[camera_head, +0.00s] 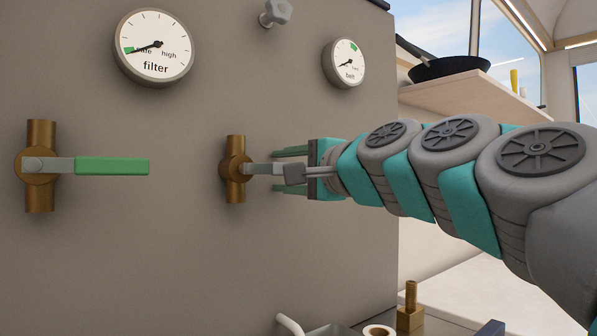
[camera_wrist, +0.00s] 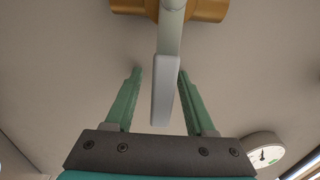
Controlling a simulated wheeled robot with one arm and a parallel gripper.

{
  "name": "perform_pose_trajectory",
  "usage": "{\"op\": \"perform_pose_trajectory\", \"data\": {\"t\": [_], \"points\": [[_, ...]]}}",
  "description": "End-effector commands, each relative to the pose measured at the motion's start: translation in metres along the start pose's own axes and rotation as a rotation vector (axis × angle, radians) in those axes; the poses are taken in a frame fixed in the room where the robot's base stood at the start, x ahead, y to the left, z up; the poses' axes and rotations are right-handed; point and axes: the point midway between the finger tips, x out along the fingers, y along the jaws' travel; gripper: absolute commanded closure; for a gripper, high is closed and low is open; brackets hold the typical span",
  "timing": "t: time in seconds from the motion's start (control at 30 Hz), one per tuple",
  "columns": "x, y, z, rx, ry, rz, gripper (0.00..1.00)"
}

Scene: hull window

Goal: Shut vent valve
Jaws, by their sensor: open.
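Two brass valves show on the grey panel in the head view; no label naming either as the vent is visible. The right valve (camera_head: 236,169) has a lever with a grey grip (camera_head: 294,174) that points right, across its vertical brass body. My gripper (camera_head: 280,170) is at this lever, with its green fingers open. In the wrist view the grey grip (camera_wrist: 162,90) runs between the two fingers (camera_wrist: 160,72), with a gap on each side. The left valve (camera_head: 40,190) has a green-gripped lever (camera_head: 112,166), also horizontal and pointing right.
A filter gauge (camera_head: 154,48) and a smaller gauge (camera_head: 344,63) sit above the valves. A grey knob (camera_head: 275,13) is at the top. A shelf (camera_head: 475,97) with a black pan (camera_head: 449,68) is at right. A brass fitting (camera_head: 410,310) stands below my arm.

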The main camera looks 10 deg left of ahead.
Motion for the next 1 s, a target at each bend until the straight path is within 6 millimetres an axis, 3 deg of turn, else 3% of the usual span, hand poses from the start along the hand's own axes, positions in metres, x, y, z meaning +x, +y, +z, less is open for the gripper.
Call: {"op": "perform_pose_trajectory", "data": {"t": [0.27,0.63,1.0], "points": [[-0.018,-0.001,0.000,0.001,0.002,-0.003,0.45],[-0.072,-0.001,0.000,-0.001,0.001,-0.002,0.45],[-0.078,0.000,0.000,0.000,0.000,0.000,0.45]]}}
